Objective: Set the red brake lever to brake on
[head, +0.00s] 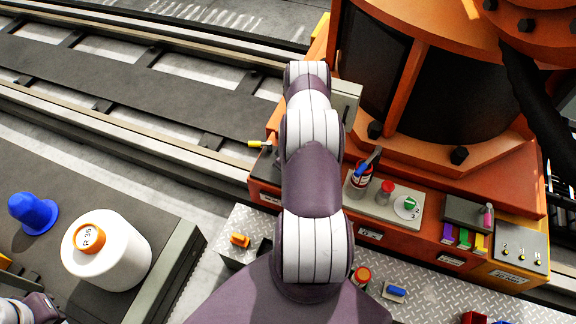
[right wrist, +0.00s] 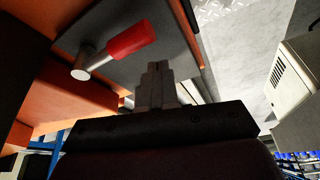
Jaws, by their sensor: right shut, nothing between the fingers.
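The brake lever (right wrist: 130,40) shows in the right wrist view, with a red grip and a metal stem on a dark grey plate. Its grip points up and to the right from the stem's base. My right gripper (right wrist: 158,68) is shut and empty, with its fingertips below and right of the red grip in the picture. A gap shows between them in the picture; the depth is hard to judge. In the head view my arm crosses the middle and hides the lever and the right gripper. My left gripper is not in view.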

